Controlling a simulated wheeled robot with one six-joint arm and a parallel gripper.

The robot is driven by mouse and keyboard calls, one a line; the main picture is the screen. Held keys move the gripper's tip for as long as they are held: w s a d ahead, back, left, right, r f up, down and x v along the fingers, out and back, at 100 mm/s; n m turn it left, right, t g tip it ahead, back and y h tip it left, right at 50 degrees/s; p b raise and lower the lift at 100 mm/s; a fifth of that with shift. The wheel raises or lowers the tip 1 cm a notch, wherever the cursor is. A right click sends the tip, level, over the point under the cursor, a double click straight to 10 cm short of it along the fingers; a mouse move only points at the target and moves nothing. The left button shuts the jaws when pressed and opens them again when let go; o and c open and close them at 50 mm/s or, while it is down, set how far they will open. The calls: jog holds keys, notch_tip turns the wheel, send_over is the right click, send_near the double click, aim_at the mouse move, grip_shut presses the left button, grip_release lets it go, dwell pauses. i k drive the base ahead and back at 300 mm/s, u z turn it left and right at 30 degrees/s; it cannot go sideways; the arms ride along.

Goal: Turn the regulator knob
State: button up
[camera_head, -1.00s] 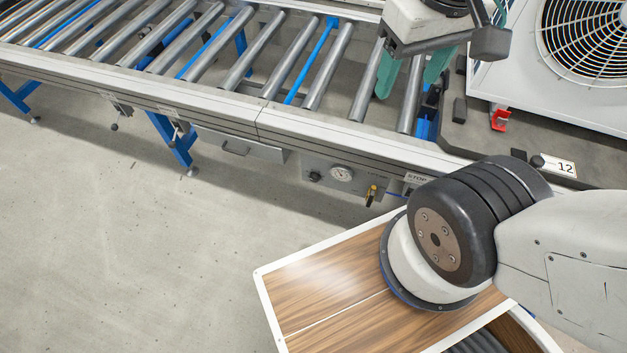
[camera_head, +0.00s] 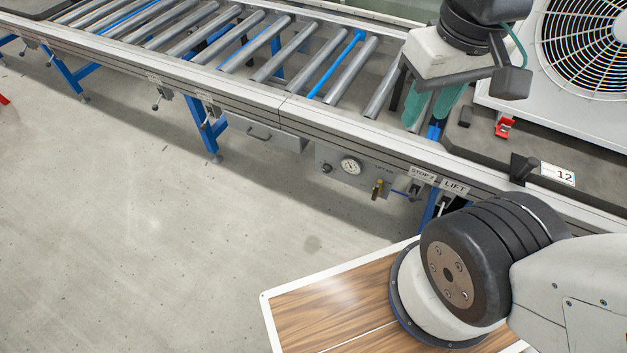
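A small black knob (camera_head: 327,168), which looks like the regulator knob, sits on a grey panel (camera_head: 338,180) under the conveyor's front rail.
The roller conveyor (camera_head: 240,85) runs along the back with its rail above the panel. STOP 2 (camera_head: 422,174) and LIFT (camera_head: 454,186) labels hang right of the valve. A fan unit (camera_head: 590,60) stands at right. The floor (camera_head: 150,230) at left is clear.

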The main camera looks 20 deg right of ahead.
aim_at(327, 167)
jog(key=u, duration=0.65)
jog(key=i, duration=0.55)
jog(key=z, duration=0.45)
